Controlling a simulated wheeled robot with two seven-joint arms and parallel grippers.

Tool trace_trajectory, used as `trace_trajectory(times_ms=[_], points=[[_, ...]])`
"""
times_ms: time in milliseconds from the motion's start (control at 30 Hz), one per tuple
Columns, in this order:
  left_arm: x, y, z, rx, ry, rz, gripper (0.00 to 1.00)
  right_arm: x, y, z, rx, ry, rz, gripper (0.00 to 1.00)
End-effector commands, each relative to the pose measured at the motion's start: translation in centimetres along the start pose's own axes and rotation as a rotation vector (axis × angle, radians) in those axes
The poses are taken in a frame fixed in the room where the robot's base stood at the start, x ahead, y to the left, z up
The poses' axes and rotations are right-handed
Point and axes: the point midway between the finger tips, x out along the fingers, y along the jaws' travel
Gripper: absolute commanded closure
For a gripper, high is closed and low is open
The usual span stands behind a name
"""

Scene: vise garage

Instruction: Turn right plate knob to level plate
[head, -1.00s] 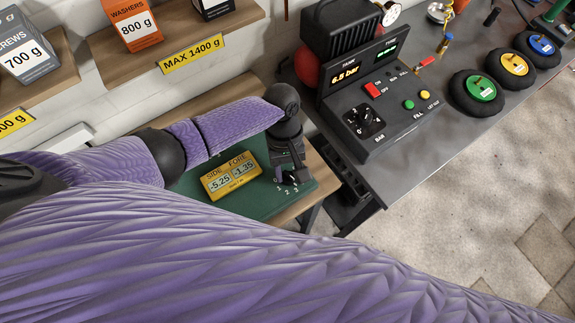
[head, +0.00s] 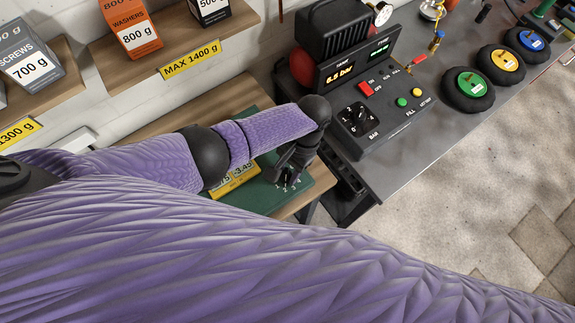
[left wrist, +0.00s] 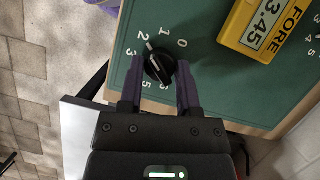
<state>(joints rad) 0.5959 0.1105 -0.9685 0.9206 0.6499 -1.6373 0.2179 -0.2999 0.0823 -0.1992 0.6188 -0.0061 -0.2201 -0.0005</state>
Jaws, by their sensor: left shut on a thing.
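The green plate (head: 258,198) lies on the wooden bench. A black round knob (left wrist: 158,68) with a white pointer line sits near its corner, inside a printed dial of numbers. In the left wrist view the pointer aims close to the 2. My left gripper (left wrist: 160,72) is shut on the knob, one finger on each side. In the head view, my left gripper (head: 288,174) reaches down at the plate's right end and partly hides the knob. A yellow readout (left wrist: 268,26) shows FORE 3.45; its SIDE part is hidden by my arm in the head view.
A grey bench (head: 420,135) at the right holds a black pressure unit (head: 352,90) and several small wheels. Shelves with boxes and a MAX 1400 g label (head: 190,59) are at the upper left. Tiled floor is open at the lower right.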

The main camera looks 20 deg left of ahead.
Motion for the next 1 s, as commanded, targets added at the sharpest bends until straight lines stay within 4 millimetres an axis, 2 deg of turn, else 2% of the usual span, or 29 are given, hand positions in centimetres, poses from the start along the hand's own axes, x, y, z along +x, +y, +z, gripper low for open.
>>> trace_trajectory(times_ms=[500, 1000], points=[[-0.1, 0.3, 0.1, 0.424, 0.002, -0.175, 1.00, -1.8, 0.1, -0.2, 0.003, 0.002, 0.001, 0.22], [0.0, 0.5, 0.1, 0.635, 0.003, -0.262, 1.00, -2.7, -0.2, -0.4, 0.007, 0.005, -0.005, 0.22]])
